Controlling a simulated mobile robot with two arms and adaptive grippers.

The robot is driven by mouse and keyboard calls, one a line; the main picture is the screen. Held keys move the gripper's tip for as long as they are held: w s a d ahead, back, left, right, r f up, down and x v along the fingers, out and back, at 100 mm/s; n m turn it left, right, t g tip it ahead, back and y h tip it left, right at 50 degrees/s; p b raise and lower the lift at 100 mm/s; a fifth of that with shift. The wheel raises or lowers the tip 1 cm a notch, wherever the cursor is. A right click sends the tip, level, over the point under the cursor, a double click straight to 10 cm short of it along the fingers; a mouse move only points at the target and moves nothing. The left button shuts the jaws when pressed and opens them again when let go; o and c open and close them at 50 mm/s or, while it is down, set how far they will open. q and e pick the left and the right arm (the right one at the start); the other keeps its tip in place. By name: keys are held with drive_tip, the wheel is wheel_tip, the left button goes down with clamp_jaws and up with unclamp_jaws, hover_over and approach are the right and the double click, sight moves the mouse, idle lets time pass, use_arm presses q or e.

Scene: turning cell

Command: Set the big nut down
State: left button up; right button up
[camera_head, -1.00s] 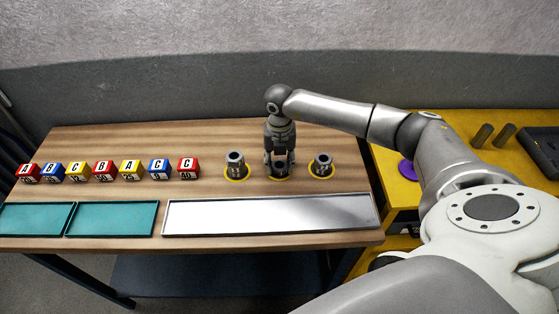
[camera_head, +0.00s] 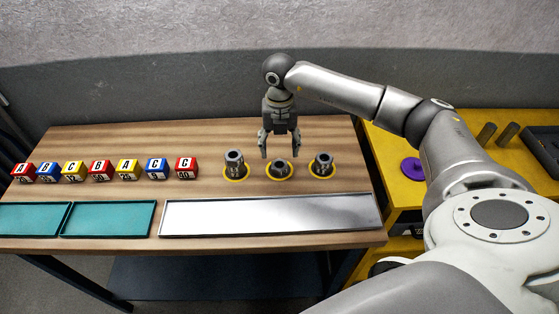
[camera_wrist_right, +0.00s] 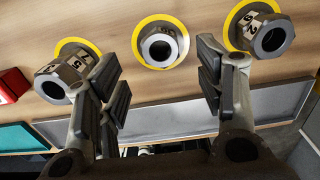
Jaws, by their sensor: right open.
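Three grey metal nuts stand on yellow rings on the wooden table: a left nut (camera_head: 235,163), a middle nut (camera_head: 279,168) and a right nut (camera_head: 322,163). The middle one looks lower than the other two. I cannot tell by size which is the big nut. My right gripper (camera_head: 280,151) is open and empty, above the middle nut and apart from it. In the right wrist view the middle nut (camera_wrist_right: 160,47) shows between the spread fingers of the gripper (camera_wrist_right: 160,68). My left gripper is not in view.
A long silver tray (camera_head: 270,216) lies in front of the nuts. Two teal trays (camera_head: 110,219) lie at the front left. Several lettered blocks (camera_head: 101,169) stand in a row behind them. A yellow surface (camera_head: 395,190) with a purple disc (camera_head: 411,167) is at the right.

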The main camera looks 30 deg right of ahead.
sight(279, 164)
wheel_tip(279, 164, up, 6)
drive_tip(key=shift+f+b, duration=0.25)
drive_tip(key=shift+b, duration=0.3)
